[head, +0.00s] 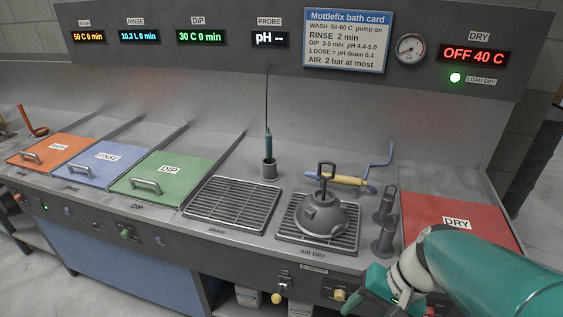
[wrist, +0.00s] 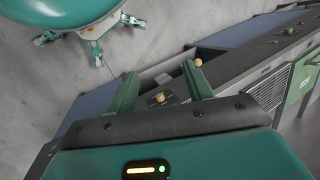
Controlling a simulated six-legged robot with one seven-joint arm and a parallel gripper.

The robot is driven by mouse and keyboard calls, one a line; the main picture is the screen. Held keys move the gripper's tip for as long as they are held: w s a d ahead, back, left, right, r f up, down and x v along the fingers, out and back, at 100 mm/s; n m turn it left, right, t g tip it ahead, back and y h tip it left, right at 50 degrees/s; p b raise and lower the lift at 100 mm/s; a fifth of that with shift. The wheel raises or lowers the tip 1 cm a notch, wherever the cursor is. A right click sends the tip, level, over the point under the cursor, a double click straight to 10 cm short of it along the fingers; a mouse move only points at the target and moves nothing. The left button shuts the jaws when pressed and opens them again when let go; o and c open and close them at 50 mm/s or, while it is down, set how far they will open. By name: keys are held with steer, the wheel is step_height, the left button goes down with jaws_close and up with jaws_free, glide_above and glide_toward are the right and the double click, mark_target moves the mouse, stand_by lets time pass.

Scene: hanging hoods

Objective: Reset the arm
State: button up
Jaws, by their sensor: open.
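My gripper (wrist: 161,84) shows in the wrist view with its two green fingers apart and nothing between them. In the head view my gripper (head: 372,291) is at the lower right, low in front of the bench's front panel, near the knobs below the air dry rack. My teal arm reaches to it from the lower right corner and covers part of the bench front by the red DRY lid (head: 458,219). The fingertips are partly hidden or too small to make out in the head view.
A grey hood-shaped piece with a handle (head: 324,210) stands on the air dry rack (head: 290,236). Two grey posts (head: 384,238) stand beside it. The drain rack (head: 231,204) is empty. The green DIP lid (head: 167,178) is shut.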

step_height(320, 180, up, 11)
steer(key=n+t+h, duration=0.4)
steer(key=t+h, duration=0.1)
steer(key=shift+a+t, duration=0.2)
steer(key=shift+t, duration=0.1)
